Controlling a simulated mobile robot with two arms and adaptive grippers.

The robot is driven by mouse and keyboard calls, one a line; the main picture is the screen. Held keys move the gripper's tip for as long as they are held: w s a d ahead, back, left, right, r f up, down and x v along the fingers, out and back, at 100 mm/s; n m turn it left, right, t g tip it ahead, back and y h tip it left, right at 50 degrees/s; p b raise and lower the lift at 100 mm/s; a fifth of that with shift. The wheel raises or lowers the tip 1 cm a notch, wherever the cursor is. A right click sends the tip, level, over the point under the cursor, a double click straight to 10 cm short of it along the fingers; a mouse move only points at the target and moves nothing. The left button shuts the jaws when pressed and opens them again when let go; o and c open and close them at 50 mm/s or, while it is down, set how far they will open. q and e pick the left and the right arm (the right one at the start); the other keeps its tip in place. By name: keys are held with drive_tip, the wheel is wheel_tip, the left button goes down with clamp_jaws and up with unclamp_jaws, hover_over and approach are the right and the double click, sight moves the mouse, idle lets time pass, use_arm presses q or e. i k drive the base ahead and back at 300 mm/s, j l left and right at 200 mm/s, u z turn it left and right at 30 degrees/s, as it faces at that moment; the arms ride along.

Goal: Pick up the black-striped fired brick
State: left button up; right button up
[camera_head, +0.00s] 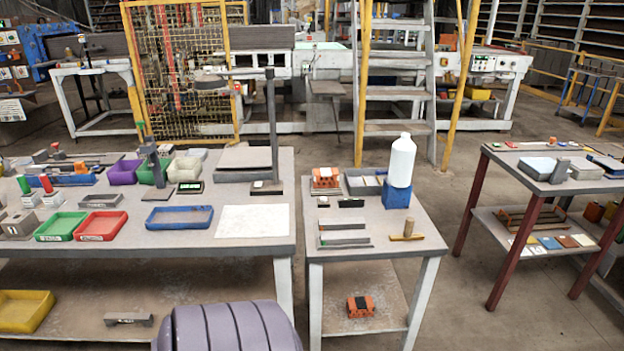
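Two orange-red hollow bricks show in the head view. One brick (360,307) lies on the lower shelf of the small middle table and has a broad black band across its middle. The other brick (325,178) sits at the back left of that table's top. Its surface is pale and orange with dark marks, too small to make out as stripes. Neither of my grippers is in view, and nothing is touching either brick.
The middle table (383,260) also holds a white bottle (401,160) on a blue block (396,195), a grey tray (362,182), metal bars and a wooden-handled tool (408,232). A long workbench (270,245) with coloured trays stands left. Open floor (450,290) lies right.

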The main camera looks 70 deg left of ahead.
sight(364, 306)
drive_tip(key=u, duration=1.85)
drive_tip(key=i+l+u, duration=0.1)
drive_tip(key=u, duration=0.25)
drive_tip(key=i+l+u, duration=0.1)
drive_tip(key=l+u, duration=0.35)
drive_tip(key=u, duration=0.3)
